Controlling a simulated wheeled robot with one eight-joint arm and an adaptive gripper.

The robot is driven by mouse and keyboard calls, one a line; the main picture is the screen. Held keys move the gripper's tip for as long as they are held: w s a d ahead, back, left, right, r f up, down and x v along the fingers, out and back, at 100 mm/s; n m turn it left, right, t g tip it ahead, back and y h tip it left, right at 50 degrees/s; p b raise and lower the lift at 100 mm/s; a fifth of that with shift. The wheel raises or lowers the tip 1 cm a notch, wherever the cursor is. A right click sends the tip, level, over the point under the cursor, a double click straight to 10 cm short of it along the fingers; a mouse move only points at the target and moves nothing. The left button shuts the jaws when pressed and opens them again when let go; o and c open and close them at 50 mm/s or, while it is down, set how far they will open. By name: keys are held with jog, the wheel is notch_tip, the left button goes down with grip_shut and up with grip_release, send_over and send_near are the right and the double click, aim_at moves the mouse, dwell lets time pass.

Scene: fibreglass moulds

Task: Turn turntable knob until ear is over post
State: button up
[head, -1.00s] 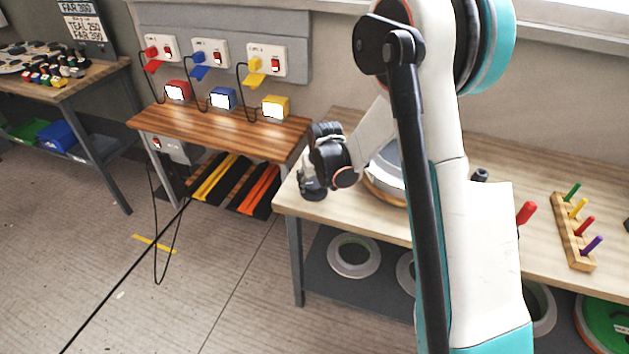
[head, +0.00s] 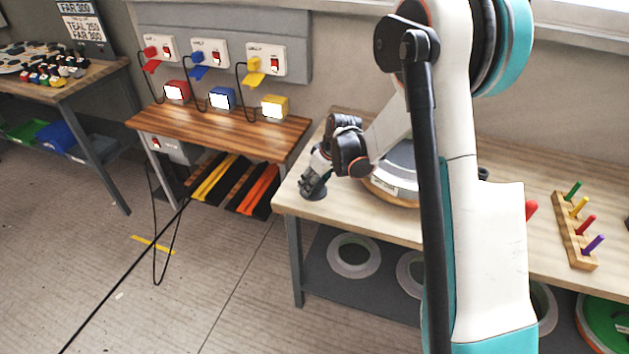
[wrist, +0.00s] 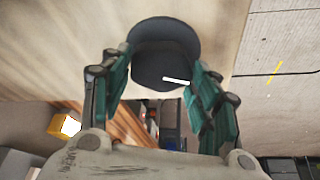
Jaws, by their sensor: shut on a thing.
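A dark round knob (head: 314,195) with a wide flange stands near the left end of the wooden table. In the wrist view the knob (wrist: 165,65) sits between my fingers and bears a white line on its top. My gripper (head: 315,184) is shut on the knob, and its two teal fingers also show in the wrist view (wrist: 161,80). The turntable (head: 392,197) is right of my gripper, with a grey mould (head: 399,171) on it, partly hidden by my arm. I cannot make out the ear. A dark stub (head: 484,174), possibly the post, shows just right of my arm.
A peg rack (head: 575,240) with coloured pegs and a red peg (head: 531,210) stand on the table's right. Pale rings (head: 354,256) lie on the shelf below. A lower bench (head: 225,130) with switches above it is at the left.

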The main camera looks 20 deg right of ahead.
jog(key=shift+w+d+n+g+y, duration=0.1)
jog(key=shift+n+g+y, duration=0.2)
jog(key=shift+n, duration=0.75)
jog(key=shift+n+g+y, duration=0.2)
jog(key=shift+n+y, duration=0.1)
jog(key=shift+n, duration=0.75)
jog(key=o, duration=1.1)
jog(key=shift+c, duration=0.2)
jog(key=shift+r, duration=0.1)
jog(key=v, duration=1.1)
jog(key=shift+d+r, duration=0.2)
jog(key=shift+r, duration=0.15)
